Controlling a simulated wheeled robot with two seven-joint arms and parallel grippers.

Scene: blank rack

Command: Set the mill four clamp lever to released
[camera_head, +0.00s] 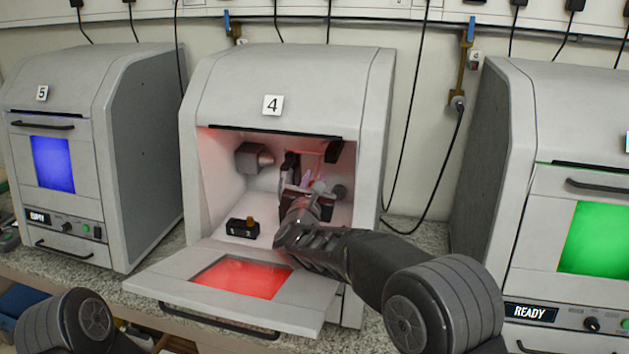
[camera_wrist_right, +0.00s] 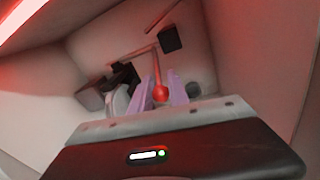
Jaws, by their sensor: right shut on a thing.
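Mill four (camera_head: 290,75) stands in the middle of the head view, marked 4, with its front door (camera_head: 165,285) folded down. My right arm reaches through the opening. My right gripper (camera_head: 318,184) is inside the chamber, partly hidden by its own wrist. In the right wrist view, its purple fingers (camera_wrist_right: 162,91) are shut on the red ball knob (camera_wrist_right: 160,92) of the clamp lever. The lever's thin rod (camera_wrist_right: 157,60) runs from the knob away toward a dark block. Only part of my left arm shows at lower left; its gripper is out of view.
A grey spindle (camera_head: 253,158) sticks out at the chamber's left. A small black block (camera_head: 242,228) with an orange-brown knob sits on the chamber floor. Mill five (camera_head: 90,130) stands left, and another mill (camera_head: 545,120) with a green window stands right. Cables hang behind.

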